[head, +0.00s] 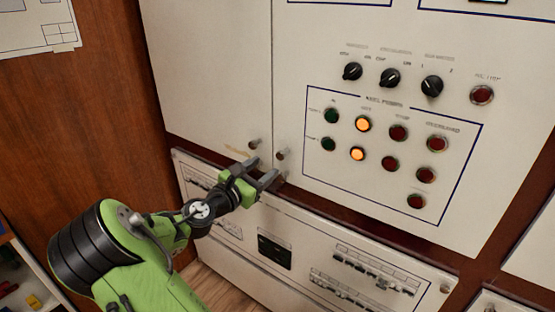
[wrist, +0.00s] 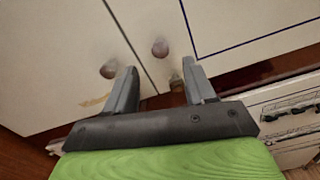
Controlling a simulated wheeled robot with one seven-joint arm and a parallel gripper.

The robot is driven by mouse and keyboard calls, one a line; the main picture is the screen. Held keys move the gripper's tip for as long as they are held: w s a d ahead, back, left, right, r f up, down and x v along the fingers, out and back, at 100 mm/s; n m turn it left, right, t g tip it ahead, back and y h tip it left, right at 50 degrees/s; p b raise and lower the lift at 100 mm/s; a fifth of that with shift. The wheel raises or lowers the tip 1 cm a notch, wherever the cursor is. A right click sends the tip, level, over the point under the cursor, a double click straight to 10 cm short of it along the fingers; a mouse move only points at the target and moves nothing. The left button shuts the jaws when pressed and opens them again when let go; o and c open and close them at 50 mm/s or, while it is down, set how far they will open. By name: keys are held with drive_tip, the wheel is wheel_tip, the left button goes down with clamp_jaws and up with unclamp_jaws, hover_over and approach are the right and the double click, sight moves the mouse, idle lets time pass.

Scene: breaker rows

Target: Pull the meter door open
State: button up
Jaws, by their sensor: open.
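Two tall cream cabinet fronts meet at a seam: a plain left door (head: 215,70) and a right panel (head: 310,60) with controls. Both look shut; I cannot tell which is the meter door. The left knob (head: 254,143) and right knob (head: 281,155) sit near the lower corners, either side of the seam. My gripper (head: 263,168) is open and empty, just below them. In the wrist view the right knob (wrist: 160,48) shows beyond the fingertips, between their lines; the left knob (wrist: 109,70) is left of the left finger. Contact cannot be told.
The right panel carries black rotary switches (head: 390,78), several red and green buttons and two lit orange lamps (head: 362,124). Below is a lower panel (head: 300,232) with rows of breakers. A brown wooden wall (head: 80,120) stands at left.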

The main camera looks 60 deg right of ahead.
sight(279, 156)
drive_tip(key=d, duration=0.3)
drive_tip(key=s+d+b, duration=0.1)
drive_tip(key=d, duration=0.5)
drive_tip(key=shift+s, duration=0.2)
clamp_jaws()
